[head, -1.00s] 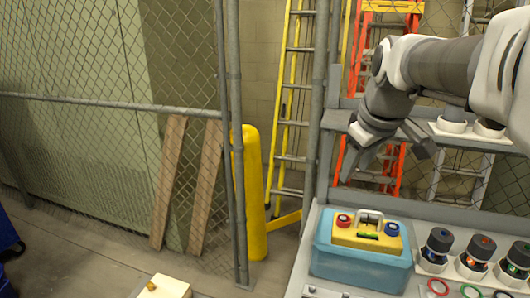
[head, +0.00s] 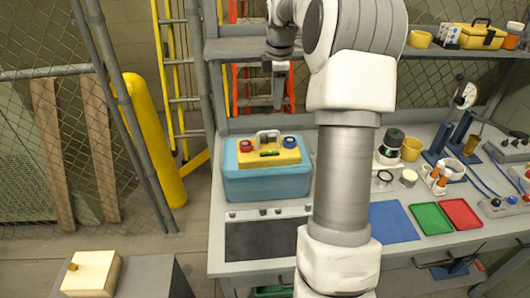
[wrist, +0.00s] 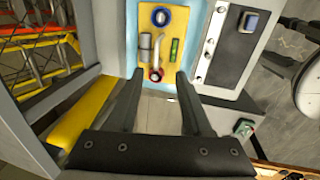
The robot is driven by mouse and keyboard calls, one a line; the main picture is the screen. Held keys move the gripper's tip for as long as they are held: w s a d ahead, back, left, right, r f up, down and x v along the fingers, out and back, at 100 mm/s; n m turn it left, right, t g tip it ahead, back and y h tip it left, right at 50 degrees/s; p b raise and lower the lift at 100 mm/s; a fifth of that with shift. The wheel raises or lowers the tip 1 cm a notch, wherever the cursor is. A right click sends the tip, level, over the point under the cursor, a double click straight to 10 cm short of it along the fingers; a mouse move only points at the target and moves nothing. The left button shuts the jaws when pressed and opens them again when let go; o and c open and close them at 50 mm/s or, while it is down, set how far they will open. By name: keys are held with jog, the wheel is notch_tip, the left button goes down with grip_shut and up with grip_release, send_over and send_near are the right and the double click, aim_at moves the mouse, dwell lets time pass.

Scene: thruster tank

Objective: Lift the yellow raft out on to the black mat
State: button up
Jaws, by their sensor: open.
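The yellow raft (head: 268,157) floats or sits in the top of the light-blue tank (head: 265,186). It carries a grey handle, a red and a blue round part and a green level; it also shows in the wrist view (wrist: 165,45). The black mat (head: 262,240) lies on the bench in front of the tank and shows in the wrist view (wrist: 230,60). My gripper (head: 278,104) points down above and behind the raft, empty. In the wrist view its two fingers (wrist: 159,76) are apart, with the raft beyond their tips.
A grey panel with several knobs (head: 268,211) borders the mat. My arm hides part of the bench to the right. Further right are a blue mat (head: 392,221), a green tray (head: 431,218) and a red tray (head: 461,213). A shelf (head: 235,49) runs behind.

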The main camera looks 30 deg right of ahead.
send_near(270, 132)
notch_tip(270, 132, down, 5)
jog(key=d, duration=0.1)
jog(key=shift+w+f+p, duration=0.25)
jog(key=shift+w+f, duration=0.1)
jog(key=shift+f, duration=0.5)
jog(key=shift+w+f+p, duration=0.3)
jog(key=shift+f, duration=0.55)
jog(key=shift+w+f+p, duration=0.25)
jog(key=shift+w+f, duration=0.1)
jog(key=shift+f, duration=0.55)
grip_shut()
jog(key=shift+r, duration=0.1)
